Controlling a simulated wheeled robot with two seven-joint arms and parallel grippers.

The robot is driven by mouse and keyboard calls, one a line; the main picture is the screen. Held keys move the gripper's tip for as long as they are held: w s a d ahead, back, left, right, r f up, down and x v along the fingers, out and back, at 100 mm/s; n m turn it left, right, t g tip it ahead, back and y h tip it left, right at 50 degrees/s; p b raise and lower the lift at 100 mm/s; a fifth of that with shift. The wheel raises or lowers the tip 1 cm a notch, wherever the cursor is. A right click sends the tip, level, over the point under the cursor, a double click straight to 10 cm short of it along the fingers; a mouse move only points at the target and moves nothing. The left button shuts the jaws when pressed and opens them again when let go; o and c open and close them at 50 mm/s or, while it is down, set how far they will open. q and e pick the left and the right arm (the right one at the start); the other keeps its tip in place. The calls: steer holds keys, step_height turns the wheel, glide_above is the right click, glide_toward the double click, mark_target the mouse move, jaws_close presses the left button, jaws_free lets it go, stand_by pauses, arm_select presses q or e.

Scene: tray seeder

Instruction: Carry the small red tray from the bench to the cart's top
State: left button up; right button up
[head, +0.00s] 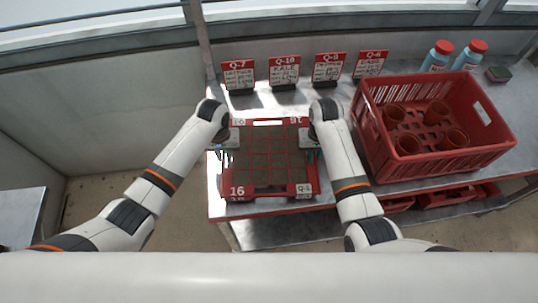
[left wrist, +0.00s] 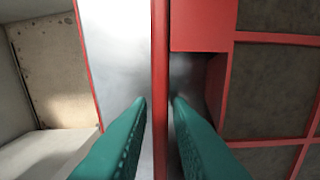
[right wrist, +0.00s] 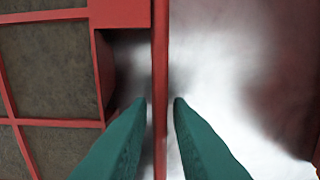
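The small red tray (head: 268,191) lies on the metal bench (head: 222,205), with dark soil in its grid of cells. My left gripper (head: 226,155) is at its left side and my right gripper (head: 311,152) at its right side. In the left wrist view, the green fingers stand either side of the tray's thin red rim (left wrist: 160,60), with small gaps. In the right wrist view, the fingers likewise straddle the opposite rim (right wrist: 160,60), apart from it. Both grippers look open. A grey metal top (head: 20,213) at the far left may be the cart.
A red crate (head: 455,166) with several brown pots stands on the bench right of my right arm. Several label signs (head: 285,72) line the back. Two blue bottles with red caps (head: 438,55) and a sponge (head: 498,74) are at back right. Open floor lies left of the bench.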

arm_select(q)
jaws_close()
arm_select(e)
jaws_close()
arm_select(q)
steer(key=shift+r, duration=0.15)
arm_select(e)
steer(key=shift+r, duration=0.1)
stand_by(0.9)
